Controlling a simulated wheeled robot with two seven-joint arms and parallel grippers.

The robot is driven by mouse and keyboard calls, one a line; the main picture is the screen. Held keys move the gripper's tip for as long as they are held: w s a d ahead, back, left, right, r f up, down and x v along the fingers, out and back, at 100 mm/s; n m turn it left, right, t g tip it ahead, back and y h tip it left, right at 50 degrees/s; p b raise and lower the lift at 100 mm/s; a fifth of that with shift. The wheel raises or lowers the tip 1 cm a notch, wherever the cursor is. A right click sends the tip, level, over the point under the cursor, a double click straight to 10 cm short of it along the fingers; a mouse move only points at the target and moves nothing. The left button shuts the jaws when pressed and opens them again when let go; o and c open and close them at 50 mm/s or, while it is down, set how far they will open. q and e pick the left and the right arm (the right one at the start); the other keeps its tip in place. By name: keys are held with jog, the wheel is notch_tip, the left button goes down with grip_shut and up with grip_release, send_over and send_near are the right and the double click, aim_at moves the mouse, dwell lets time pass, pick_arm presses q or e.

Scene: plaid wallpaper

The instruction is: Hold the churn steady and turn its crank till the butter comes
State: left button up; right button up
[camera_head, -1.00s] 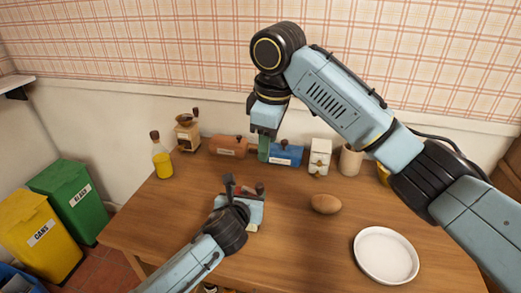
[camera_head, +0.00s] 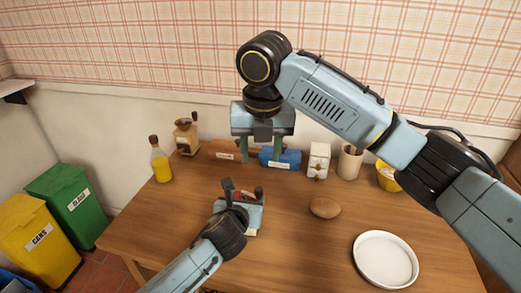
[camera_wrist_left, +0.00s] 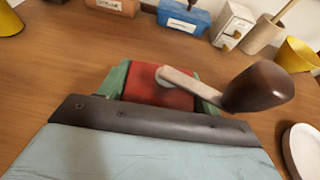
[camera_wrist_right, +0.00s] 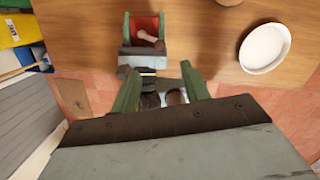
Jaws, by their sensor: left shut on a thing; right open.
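The churn is a red box with a crank and a dark brown knob; in the left wrist view its red top (camera_wrist_left: 160,88) sits between my green left fingers, and the knob (camera_wrist_left: 258,87) sticks out to the right. My left gripper (camera_head: 240,203) is shut on the churn at the table's middle and hides most of it in the head view. The churn (camera_wrist_right: 147,28) and its crank also show in the right wrist view.
Along the back stand an oil bottle (camera_head: 161,164), a grinder (camera_head: 187,139), an orange-brown box (camera_head: 222,150), a blue box (camera_head: 290,160), a white box (camera_head: 318,162), a cup (camera_head: 349,163) and a yellow bucket (camera_head: 388,178). A brown egg-shaped thing (camera_head: 324,208) and a white plate (camera_head: 386,260) lie right.

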aim_at(259, 189)
jog(key=shift+n, duration=0.9)
jog(key=f, duration=0.4)
jog(key=w+f, duration=0.1)
jog(key=f, duration=0.7)
jog(key=shift+w+a, duration=0.1)
jog(key=shift+w, duration=0.25)
jog(key=shift+c, duration=0.5)
